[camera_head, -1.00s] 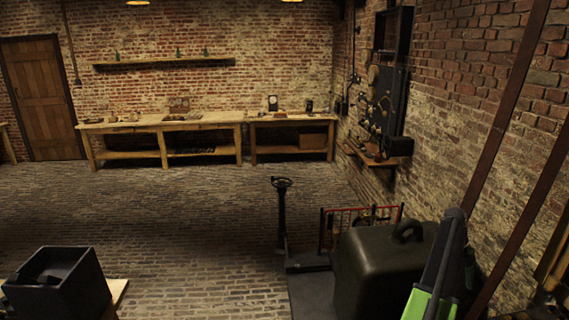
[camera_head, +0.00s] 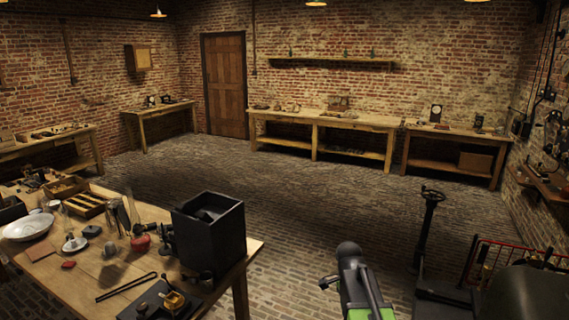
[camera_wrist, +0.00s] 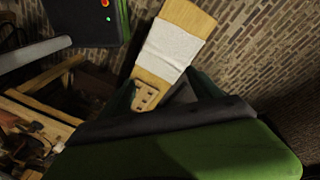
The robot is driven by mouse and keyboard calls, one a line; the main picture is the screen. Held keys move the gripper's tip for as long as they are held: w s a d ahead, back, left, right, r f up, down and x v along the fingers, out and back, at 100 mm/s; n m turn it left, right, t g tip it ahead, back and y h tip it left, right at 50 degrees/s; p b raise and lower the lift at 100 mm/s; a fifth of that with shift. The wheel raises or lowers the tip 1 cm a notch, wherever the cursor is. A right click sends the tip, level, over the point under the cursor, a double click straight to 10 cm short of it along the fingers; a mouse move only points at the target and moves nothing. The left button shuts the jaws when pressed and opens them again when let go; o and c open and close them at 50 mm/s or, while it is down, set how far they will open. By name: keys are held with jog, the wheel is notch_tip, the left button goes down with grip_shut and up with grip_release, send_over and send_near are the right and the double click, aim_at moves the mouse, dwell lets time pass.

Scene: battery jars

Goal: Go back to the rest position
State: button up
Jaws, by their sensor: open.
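My arm shows at the bottom of the head view, black and green, right of the near workbench (camera_head: 90,284). Its gripper end is small there and hard to make out. In the wrist view, my gripper (camera_wrist: 165,98) shows as dark parts above a green body part. A flat wooden piece with a white wrapped band (camera_wrist: 173,47) stands up from between these dark parts. I cannot tell whether it is part of my gripper. I see no object clearly held between the jaws.
A black open box (camera_head: 208,240) stands at the near bench's right corner, left of my arm. Glassware, a white dish (camera_head: 28,227) and small tools crowd that bench. A pallet truck (camera_head: 430,230) and red rack (camera_head: 515,258) stand right. Brick floor (camera_head: 290,220) ahead is clear.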

jog(key=s+a+f+n+t+y, duration=0.1)
jog(key=s+a+n, duration=0.4)
jog(key=n, duration=1)
jog(key=a, duration=0.3)
jog(key=shift+s+y, duration=0.3)
